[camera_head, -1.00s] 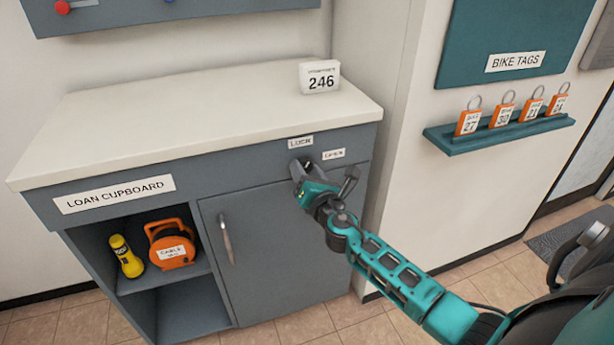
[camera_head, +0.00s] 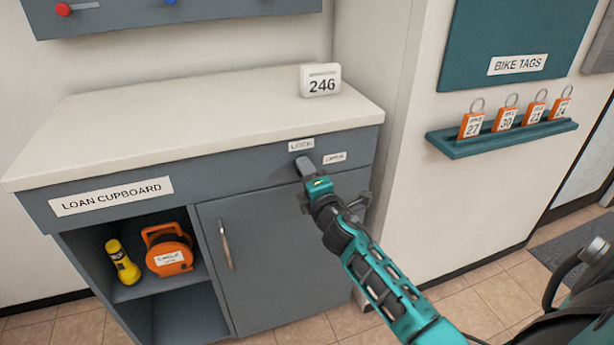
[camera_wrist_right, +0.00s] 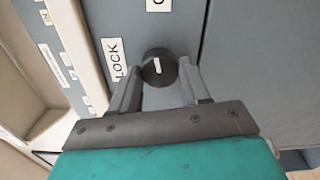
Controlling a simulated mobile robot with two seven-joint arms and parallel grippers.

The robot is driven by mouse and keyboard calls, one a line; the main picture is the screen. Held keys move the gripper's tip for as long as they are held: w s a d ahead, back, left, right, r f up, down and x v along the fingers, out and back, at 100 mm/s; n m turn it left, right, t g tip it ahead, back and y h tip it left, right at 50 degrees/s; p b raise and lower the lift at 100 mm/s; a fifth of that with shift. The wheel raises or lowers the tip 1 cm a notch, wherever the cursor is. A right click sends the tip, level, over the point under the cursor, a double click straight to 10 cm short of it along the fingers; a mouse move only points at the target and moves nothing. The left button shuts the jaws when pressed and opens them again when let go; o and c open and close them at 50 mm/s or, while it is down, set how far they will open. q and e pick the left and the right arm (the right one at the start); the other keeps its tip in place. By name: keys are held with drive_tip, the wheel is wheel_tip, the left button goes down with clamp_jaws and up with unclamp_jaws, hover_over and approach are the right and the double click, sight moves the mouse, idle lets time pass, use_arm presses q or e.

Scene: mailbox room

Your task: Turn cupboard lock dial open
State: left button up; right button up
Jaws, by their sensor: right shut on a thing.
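The grey loan cupboard (camera_head: 285,250) has a LOCK label (camera_head: 301,145) and an OPEN label (camera_head: 335,158) at its upper right. The dial's white mark runs nearly up and down there, toward a cut-off label (camera_wrist_right: 158,4) starting with O. The LOCK label is left of the dial. My left gripper is not in view.
The cupboard door with its handle (camera_head: 226,245) is closed. A yellow torch (camera_head: 122,262) and an orange cable reel (camera_head: 168,250) stand on the open shelf. A white 246 block (camera_head: 320,80) is on the worktop. A teal shelf (camera_head: 500,138) with orange tags is at right.

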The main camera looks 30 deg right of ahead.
drive_tip(key=shift+m, duration=0.9)
drive_tip(key=o, duration=1)
drive_tip(key=shift+o, duration=0.2)
drive_tip(key=v, duration=1.3)
drive_tip(key=shift+p, duration=0.3)
drive_tip(key=shift+d, duration=0.1)
